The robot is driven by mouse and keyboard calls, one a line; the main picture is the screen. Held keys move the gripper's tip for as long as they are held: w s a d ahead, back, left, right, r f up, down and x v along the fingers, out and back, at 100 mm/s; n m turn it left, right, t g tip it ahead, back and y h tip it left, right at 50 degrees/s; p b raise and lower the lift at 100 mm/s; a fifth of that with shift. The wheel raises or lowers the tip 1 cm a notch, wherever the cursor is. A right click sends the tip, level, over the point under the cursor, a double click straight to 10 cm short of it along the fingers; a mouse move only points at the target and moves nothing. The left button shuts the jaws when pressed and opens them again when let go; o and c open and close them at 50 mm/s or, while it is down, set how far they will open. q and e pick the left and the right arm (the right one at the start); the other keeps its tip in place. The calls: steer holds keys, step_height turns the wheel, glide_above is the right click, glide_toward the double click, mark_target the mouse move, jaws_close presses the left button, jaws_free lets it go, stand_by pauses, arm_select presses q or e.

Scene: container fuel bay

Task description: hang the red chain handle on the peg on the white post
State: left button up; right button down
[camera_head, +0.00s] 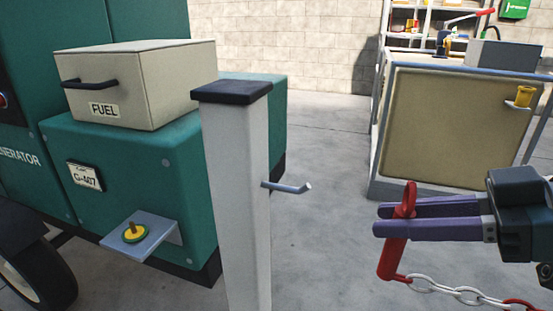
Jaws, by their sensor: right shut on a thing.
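The white post (237,190) stands upright in the middle of the view, with a dark cap (232,91). A grey metal peg (289,187) sticks out from its right side, bent up a little at the tip; nothing hangs on it. My right gripper (392,220) comes in from the right. Its two purple fingers are shut on the red chain handle (394,257), whose loop stands above the fingers and whose grip hangs below, slightly tilted. A chain (450,291) of white and red links runs from the handle to the lower right. The handle is apart from the peg, to its right and lower in the picture. My left gripper is not seen.
A green generator (190,150) with a beige fuel box (150,85) stands behind and left of the post. A small shelf (145,236) with a yellow-green knob juts from it. A beige-panelled bench (455,130) stands at the back right. Grey floor is open between.

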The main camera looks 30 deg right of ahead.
steer(key=w+a+f+p, duration=0.1)
steer(key=w+a+p, duration=0.3)
steer(key=w+a, duration=0.1)
steer(key=shift+w, duration=0.6)
steer(key=shift+f, duration=0.1)
stand_by(0.4)
steer(key=shift+b, duration=0.35)
steer(key=shift+w+a, duration=0.1)
steer(key=shift+a, duration=0.05)
stand_by(0.5)
steer(key=shift+w+a, duration=0.4)
steer(key=shift+w, duration=0.05)
stand_by(0.5)
